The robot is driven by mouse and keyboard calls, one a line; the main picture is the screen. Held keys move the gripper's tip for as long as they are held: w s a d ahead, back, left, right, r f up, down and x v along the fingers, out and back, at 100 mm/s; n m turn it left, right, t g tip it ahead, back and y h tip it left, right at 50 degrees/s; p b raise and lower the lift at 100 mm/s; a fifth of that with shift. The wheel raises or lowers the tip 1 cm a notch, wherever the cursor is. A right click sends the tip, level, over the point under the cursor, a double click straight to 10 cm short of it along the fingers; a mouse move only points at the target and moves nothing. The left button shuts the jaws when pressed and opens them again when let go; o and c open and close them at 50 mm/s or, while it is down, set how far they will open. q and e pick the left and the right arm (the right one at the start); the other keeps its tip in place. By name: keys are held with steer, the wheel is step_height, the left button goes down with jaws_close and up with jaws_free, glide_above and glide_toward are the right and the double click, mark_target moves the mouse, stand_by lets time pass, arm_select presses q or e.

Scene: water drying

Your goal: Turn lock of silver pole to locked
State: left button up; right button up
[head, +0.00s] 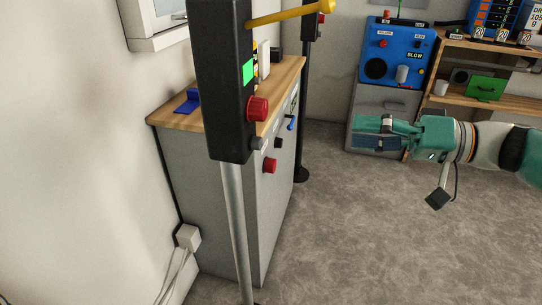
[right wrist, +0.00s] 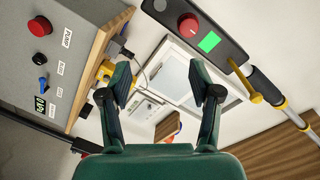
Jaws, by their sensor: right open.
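The silver pole (head: 235,215) stands upright at the left-centre of the head view. It carries a tall black box (head: 220,80) with a green lit panel (head: 248,71), a red knob (head: 258,108) and a small grey knob (head: 257,143). A yellow bar (head: 285,15) sticks out to the right near its top. The black box also shows in the right wrist view (right wrist: 228,38), with its red knob (right wrist: 188,23). I cannot tell which part is the lock. My right gripper (head: 364,133) is open and empty, well right of the pole. My left gripper is not in view.
A grey cabinet (head: 215,185) with a wooden top stands behind the pole, bearing a red button (head: 269,166). A second dark pole (head: 304,100) stands behind. A blue machine (head: 395,55) and a wooden shelf (head: 510,80) are at the back right. The floor between is clear.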

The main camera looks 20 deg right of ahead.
step_height(320, 180, up, 2)
steer(key=s+n+b, duration=0.1)
steer(key=s+n, duration=0.1)
steer(key=s, duration=0.1)
steer(key=y+b, duration=0.1)
steer(key=b, duration=0.1)
glide_toward(265, 112)
steer(key=x, duration=0.9)
steer(key=shift+w+a, duration=0.15)
steer(key=shift+w, duration=0.05)
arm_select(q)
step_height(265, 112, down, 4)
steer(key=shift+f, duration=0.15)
